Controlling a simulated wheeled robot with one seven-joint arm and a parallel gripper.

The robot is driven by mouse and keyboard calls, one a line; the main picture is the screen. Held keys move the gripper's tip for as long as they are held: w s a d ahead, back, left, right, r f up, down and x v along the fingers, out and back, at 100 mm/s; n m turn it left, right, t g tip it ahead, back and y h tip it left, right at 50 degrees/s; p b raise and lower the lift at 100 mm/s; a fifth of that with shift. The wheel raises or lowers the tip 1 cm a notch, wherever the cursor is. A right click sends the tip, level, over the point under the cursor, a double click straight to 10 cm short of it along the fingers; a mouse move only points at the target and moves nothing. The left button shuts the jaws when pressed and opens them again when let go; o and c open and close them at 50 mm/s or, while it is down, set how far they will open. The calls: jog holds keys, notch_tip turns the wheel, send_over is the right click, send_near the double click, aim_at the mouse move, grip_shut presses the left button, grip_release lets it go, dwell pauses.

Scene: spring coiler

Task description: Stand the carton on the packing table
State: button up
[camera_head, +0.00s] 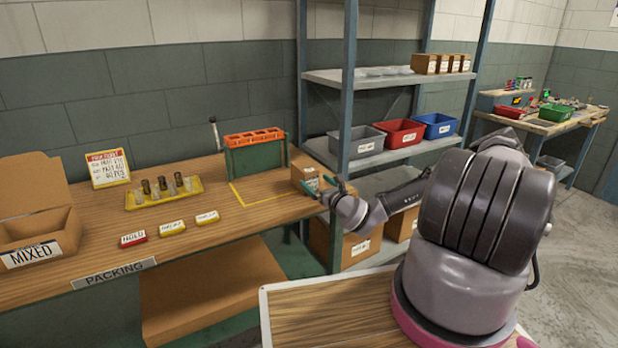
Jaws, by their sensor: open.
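A small brown carton (304,167) with a white label is at the right end of the packing table (110,250), beside the yellow outline taped on the wood. It looks upright. My gripper (322,187) reaches in from the right with its teal fingers open, right at the carton's near side. The fingers overlap the carton's lower part in the picture. I cannot tell whether they touch it. The carton's base is partly hidden by the fingers.
A green stand with an orange top (254,138) is behind the outline. A yellow tray of small cylinders (165,191), coloured label blocks (172,228) and an open MIXED box (38,222) occupy the left. The shelf's blue post (348,90) is close to the carton. The yellow outline's interior looks clear.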

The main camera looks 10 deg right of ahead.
jog(key=s+d+n+g, duration=0.5)
jog(key=n+g, duration=0.4)
jog(key=n, duration=0.6)
jog(key=s+d+r+n+g+h, duration=0.1)
jog(key=s+d+r+n+h, duration=0.15)
jog(key=r, duration=0.45)
jog(key=s+d+r+n+h, duration=0.1)
jog(key=s+r+n, duration=0.15)
jog(key=r, duration=0.35)
jog(key=s+d+r+n+g+h, duration=0.1)
jog(key=d+r+n+h, duration=0.15)
jog(key=r, duration=0.45)
jog(key=s+a+r+n+y, duration=0.1)
jog(key=s+a+r+n, duration=0.2)
jog(key=s+r, duration=0.7)
jog(key=s+a+r+n+t+y, duration=0.1)
jog(key=s+a+r+n, duration=0.2)
jog(key=s+r, duration=0.7)
jog(key=shift+s+a, duration=0.55)
jog(key=shift+s, duration=0.05)
jog(key=shift+r, duration=0.1)
